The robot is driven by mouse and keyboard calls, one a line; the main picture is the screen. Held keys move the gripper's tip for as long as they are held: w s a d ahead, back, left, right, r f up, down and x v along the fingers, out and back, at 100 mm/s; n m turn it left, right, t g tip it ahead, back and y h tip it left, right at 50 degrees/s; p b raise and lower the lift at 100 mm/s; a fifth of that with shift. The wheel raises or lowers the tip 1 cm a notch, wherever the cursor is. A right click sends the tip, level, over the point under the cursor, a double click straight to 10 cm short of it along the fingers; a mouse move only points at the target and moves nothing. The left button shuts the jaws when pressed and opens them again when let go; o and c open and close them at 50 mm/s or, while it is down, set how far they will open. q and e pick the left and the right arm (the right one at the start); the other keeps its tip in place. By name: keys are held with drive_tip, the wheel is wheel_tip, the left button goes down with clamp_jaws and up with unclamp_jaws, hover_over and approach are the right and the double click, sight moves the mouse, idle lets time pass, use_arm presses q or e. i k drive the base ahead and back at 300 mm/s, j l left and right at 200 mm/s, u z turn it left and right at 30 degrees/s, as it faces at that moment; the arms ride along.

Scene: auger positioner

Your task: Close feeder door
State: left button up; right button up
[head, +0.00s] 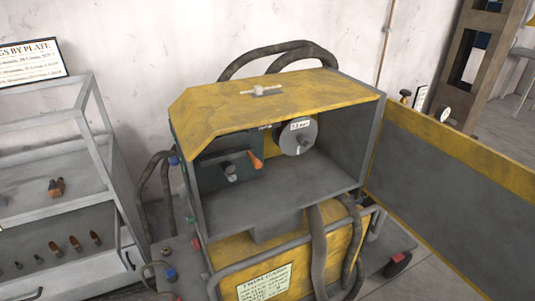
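The feeder (280,100) is a yellow and grey box on top of a yellow machine in the middle of the head view. Its front is open. Inside, I see a grey wire spool (297,137) and a drive unit (222,178) with an orange lever (256,161). The feeder door (440,190) is a large panel with a yellow band on top and grey below. It stands wide open, joined at the right edge of the box and reaching to the right and toward me. Its far end runs out of the picture. Neither gripper is in view.
Below the feeder are a tubular rail (290,246), hanging hoses (318,250) and a sign plate (264,284). A grey shelf rack (60,205) with small nozzle parts stands at left. A brown steel column (480,65) stands behind the door. Floor shows at lower right.

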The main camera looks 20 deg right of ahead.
sight(473, 205)
drive_tip(key=k+l, duration=0.1)
drive_tip(key=l, duration=0.25)
drive_tip(key=k+l+u, duration=0.1)
drive_tip(key=l, duration=0.3)
drive_tip(key=k+l, duration=0.15)
drive_tip(key=l, duration=0.2)
drive_tip(key=l+u, duration=0.1)
drive_tip(key=l, duration=0.45)
drive_tip(key=k+l+u, duration=0.1)
drive_tip(key=l, duration=0.4)
drive_tip(key=l+u, duration=0.1)
drive_tip(key=l, duration=0.4)
drive_tip(key=k+l, duration=0.15)
drive_tip(key=l, duration=0.35)
drive_tip(key=k+l+u, duration=0.15)
drive_tip(key=l, duration=0.4)
drive_tip(key=i, duration=0.05)
